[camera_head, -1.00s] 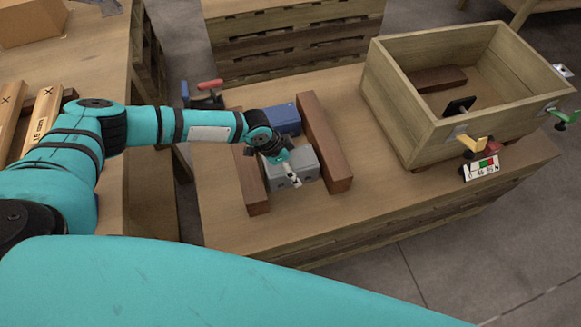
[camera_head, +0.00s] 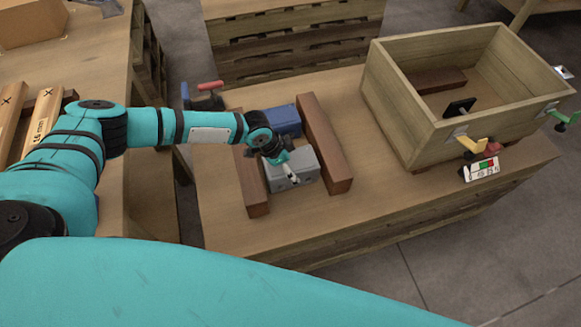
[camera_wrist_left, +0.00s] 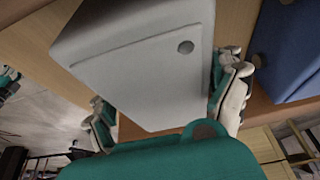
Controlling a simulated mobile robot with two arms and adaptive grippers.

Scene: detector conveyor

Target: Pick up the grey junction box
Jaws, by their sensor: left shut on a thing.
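The grey junction box (camera_head: 301,170) sits between two brown wooden blocks on the pallet table in the head view. It fills much of the left wrist view (camera_wrist_left: 150,70), with its lid and one round hole showing. My left gripper (camera_head: 286,170) reaches the box from the left. In the left wrist view the fingers (camera_wrist_left: 165,105) lie on opposite sides of the box, shut on it. I cannot tell whether the box is clear of the table. My right gripper is not in view.
A blue box (camera_head: 284,119) stands just behind the grey one. Brown blocks flank both, one on the right (camera_head: 325,140) and one on the left (camera_head: 251,180). A wooden crate (camera_head: 430,128) with clamps stands at the right. The table front is clear.

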